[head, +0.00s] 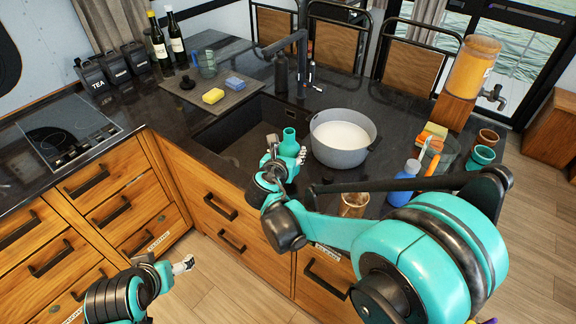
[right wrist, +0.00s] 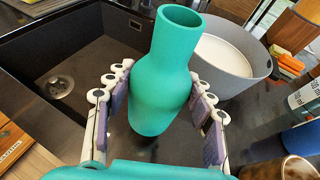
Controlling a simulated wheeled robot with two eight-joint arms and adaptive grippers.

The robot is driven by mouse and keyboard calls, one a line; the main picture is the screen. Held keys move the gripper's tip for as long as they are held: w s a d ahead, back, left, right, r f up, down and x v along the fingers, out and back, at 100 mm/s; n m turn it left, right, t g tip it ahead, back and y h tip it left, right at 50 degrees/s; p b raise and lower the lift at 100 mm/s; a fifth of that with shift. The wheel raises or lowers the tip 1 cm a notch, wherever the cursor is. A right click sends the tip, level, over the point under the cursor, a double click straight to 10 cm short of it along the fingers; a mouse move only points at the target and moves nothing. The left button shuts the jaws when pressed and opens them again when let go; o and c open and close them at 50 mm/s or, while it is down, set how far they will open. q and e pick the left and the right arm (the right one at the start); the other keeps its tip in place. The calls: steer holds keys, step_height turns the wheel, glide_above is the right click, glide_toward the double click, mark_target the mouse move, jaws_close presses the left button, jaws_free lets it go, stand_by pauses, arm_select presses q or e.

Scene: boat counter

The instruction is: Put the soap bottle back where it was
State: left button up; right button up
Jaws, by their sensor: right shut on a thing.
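My right gripper (head: 287,152) is shut on a teal bottle (head: 290,138) with a narrow neck and open top. In the right wrist view the bottle (right wrist: 160,85) stands near upright between the fingers, beside the sink (right wrist: 75,70); whether its base touches the counter is unclear. No label marks it as the soap bottle. A dark slim bottle (head: 281,75) stands behind the sink, and a blue bottle (head: 405,180) stands at the right front. My left gripper (head: 183,265) is low in front of the drawers; its finger opening is unclear.
A grey pot (head: 343,150) with white contents stands right of the teal bottle. A black tap (head: 300,45) rises behind the sink.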

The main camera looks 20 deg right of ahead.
steer(key=shift+w+a+f, duration=0.15)
steer(key=shift+w+f, duration=0.05)
steer(key=shift+w, duration=0.05)
steer(key=shift+f, duration=0.25)
step_height(320, 180, down, 4)
steer(key=shift+r+b, duration=0.2)
steer(key=shift+b, duration=0.8)
steer(key=shift+r, duration=0.1)
steer(key=o, duration=1.4)
steer(key=shift+c, duration=0.2)
